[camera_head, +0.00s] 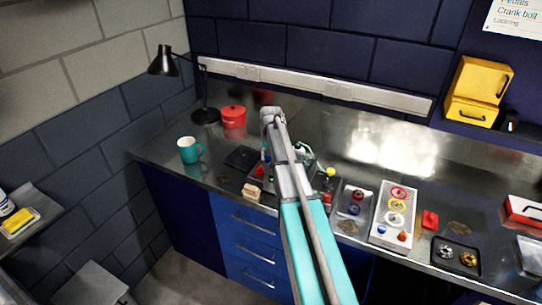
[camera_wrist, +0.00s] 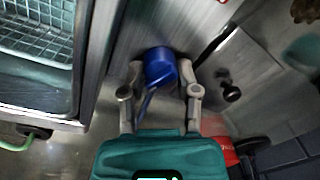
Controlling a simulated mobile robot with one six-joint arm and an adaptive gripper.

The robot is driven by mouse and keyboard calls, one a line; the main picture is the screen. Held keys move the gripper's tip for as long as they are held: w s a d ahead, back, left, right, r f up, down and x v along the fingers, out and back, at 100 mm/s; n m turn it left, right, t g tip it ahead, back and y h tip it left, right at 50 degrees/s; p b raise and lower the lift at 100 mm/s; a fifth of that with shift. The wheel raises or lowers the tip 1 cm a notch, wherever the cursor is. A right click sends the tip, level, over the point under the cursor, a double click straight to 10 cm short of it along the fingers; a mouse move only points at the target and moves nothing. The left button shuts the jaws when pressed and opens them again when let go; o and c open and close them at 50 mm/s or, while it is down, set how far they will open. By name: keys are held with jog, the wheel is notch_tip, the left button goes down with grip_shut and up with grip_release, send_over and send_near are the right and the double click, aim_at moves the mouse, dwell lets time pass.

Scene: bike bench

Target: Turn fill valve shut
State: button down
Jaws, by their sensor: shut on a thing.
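A blue round knob (camera_wrist: 159,62), which looks like the fill valve's handle, sits between the two grey fingers of my gripper (camera_wrist: 161,76) in the wrist view. The fingers are shut on its sides. What the knob is mounted on is mostly hidden, and its turn angle cannot be read. In the head view my arm reaches over the steel bench and covers most of the apparatus around the valve, so the knob cannot be made out there.
Beside the knob in the wrist view are a wire basket in a metal basin (camera_wrist: 38,50), a green hose (camera_wrist: 22,142) and a black-tipped lever (camera_wrist: 230,92). On the bench stand a teal mug (camera_head: 188,150), a red pot (camera_head: 233,117) and a panel of coloured rings (camera_head: 381,232).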

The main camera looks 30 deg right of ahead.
jog(key=shift+s+a+n, duration=0.1)
jog(key=shift+s+n, duration=0.05)
jog(key=shift+n, duration=0.95)
jog(key=shift+s+a+n, duration=0.1)
jog(key=shift+n, duration=1)
jog(key=shift+d, duration=0.1)
jog(key=c, duration=0.6)
grip_release()
jog(key=shift+w, duration=0.1)
jog(key=shift+r, duration=0.1)
